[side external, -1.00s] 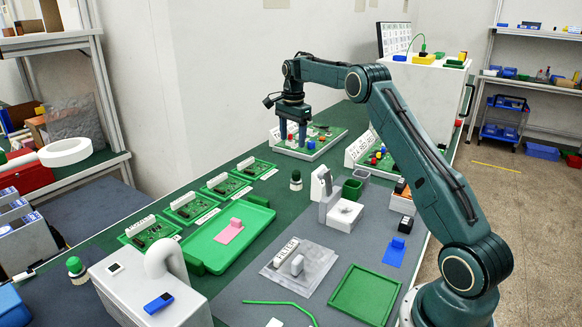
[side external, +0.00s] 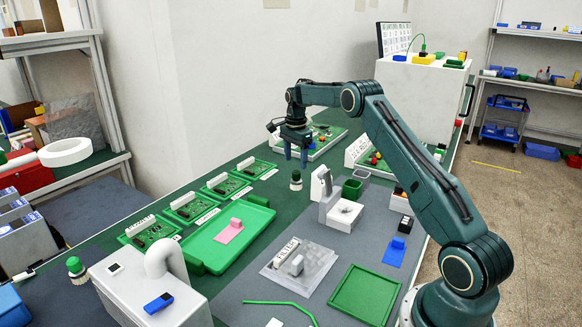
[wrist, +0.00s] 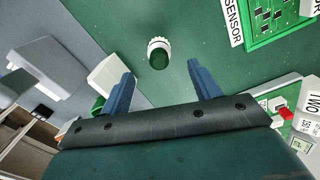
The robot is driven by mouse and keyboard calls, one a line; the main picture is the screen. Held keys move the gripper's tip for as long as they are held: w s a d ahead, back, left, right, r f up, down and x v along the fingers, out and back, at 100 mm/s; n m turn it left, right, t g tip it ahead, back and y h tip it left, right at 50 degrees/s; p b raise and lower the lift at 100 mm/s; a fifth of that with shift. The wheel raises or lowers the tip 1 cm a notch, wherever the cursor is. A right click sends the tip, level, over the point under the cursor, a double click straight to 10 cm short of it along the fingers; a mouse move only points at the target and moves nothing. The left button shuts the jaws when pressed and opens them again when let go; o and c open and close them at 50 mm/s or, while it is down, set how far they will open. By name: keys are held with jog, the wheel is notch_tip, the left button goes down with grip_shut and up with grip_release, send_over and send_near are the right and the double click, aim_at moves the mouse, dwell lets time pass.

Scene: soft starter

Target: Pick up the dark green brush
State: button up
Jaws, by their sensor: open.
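The dark green brush (side external: 296,181) stands on the green mat near the middle of the table, with a pale band of bristles. In the wrist view the brush (wrist: 158,56) appears just beyond the gap between the fingertips, roughly centred. My gripper (side external: 296,160) is open and empty, with its fingers pointing down above the brush in the side view. In the wrist view my gripper (wrist: 159,75) shows both blue fingers spread apart. The fingers do not touch the brush.
A white fixture (side external: 322,184) stands close to the right of the brush, with a green bin (side external: 352,190) beyond it. Circuit boards (side external: 255,168) lie to the left. A second, brighter green brush (side external: 76,267) stands at the far left.

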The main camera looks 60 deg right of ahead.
aim_at(296, 171)
jog(key=shift+f, duration=1.45)
jog(key=shift+s+f, duration=0.1)
jog(key=shift+f, duration=2.45)
jog(key=c, duration=1.1)
